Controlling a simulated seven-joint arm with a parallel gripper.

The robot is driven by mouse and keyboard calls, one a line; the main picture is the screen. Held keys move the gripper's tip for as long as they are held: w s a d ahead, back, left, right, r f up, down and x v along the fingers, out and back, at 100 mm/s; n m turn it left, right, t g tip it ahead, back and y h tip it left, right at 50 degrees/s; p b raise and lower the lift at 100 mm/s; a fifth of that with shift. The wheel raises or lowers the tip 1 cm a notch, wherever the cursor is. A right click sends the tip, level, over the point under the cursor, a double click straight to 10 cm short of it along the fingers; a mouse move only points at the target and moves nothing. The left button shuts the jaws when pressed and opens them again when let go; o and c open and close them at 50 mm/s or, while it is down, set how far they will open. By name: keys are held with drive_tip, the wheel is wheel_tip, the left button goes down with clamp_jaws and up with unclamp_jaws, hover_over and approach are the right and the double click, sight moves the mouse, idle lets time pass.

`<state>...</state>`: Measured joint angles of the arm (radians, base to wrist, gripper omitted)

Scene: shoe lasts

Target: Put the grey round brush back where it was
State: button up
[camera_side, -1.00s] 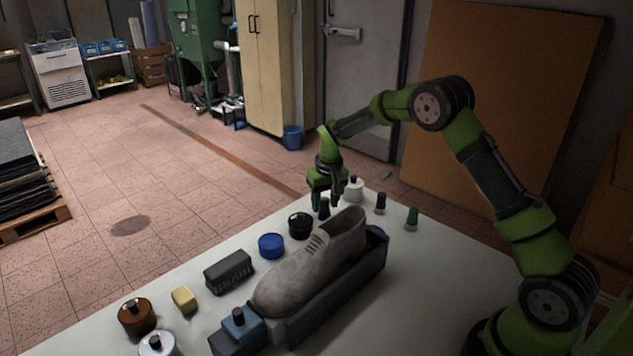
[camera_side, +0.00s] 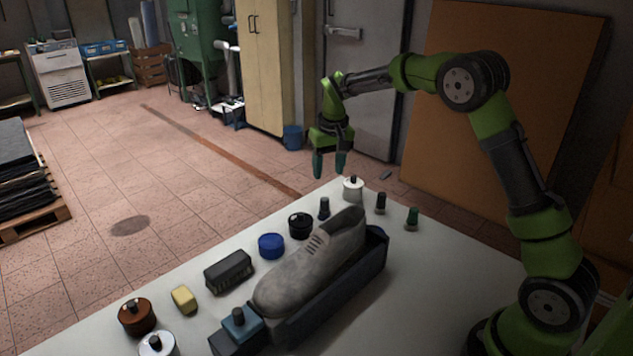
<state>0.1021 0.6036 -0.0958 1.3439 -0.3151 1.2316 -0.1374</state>
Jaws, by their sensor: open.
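My gripper (camera_side: 329,166) is open and empty, its two fingers pointing down, above the far end of the table. A small upright dark-topped piece (camera_side: 324,208) stands on the table below it, clear of the fingers. It may be the grey round brush, but its grey part is too small to tell. A pale round piece with a dark knob (camera_side: 353,188) stands at the far edge of the table.
A grey shoe (camera_side: 308,265) sits in a dark holder (camera_side: 345,295). Along its left are a black round piece (camera_side: 300,226), a blue round tin (camera_side: 271,245), a dark block brush (camera_side: 228,271), a yellow block (camera_side: 184,299) and a brown round piece (camera_side: 136,316). The table's right side is clear.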

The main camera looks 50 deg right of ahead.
drive_tip(key=s+a+r+t+y, duration=0.1)
drive_tip(key=s+a+r+t, duration=0.1)
drive_tip(key=s+a+r, duration=0.35)
drive_tip(key=s+a+r+t, duration=0.1)
drive_tip(key=s+a+r, duration=0.1)
drive_tip(key=s+r, duration=0.55)
drive_tip(key=s+a+f+t, duration=0.1)
drive_tip(key=s+a, duration=0.1)
drive_tip(key=s, duration=0.5)
drive_tip(key=s+a+f+t+y, duration=0.1)
drive_tip(key=s+a, duration=0.2)
drive_tip(key=s, duration=0.5)
drive_tip(key=shift+s+f+t+y, duration=0.15)
drive_tip(key=shift+f+t+y, duration=0.15)
